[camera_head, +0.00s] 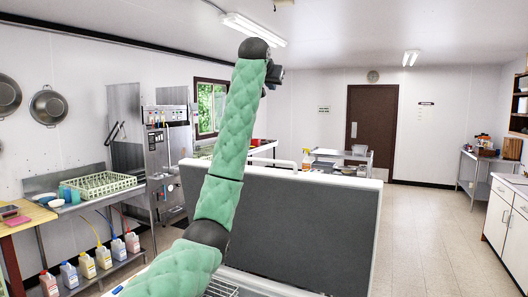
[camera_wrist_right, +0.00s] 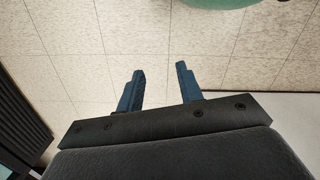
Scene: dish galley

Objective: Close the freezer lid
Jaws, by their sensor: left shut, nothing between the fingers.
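The freezer lid (camera_head: 315,222) stands raised and open in the head view, a dark grey inner panel with a white rim. Part of the freezer body (camera_head: 262,284) and a wire basket (camera_head: 222,288) show at the bottom, mostly hidden by my green padded left arm. That arm rises in front of the lid. My left gripper (camera_head: 277,76) is small and dark at its upper end, above the lid's top edge, and it is shut and empty. My right gripper (camera_wrist_right: 160,70) shows only in the right wrist view, with its blue fingers apart and empty above floor tiles.
A steel counter with a green dish rack (camera_head: 98,185) stands at the left, with several bottles (camera_head: 103,257) on the shelf below. A white cabinet (camera_head: 506,225) is at the right. Tiled floor (camera_head: 430,235) is clear between it and the freezer. A dark ribbed surface (camera_wrist_right: 20,118) edges the wrist view.

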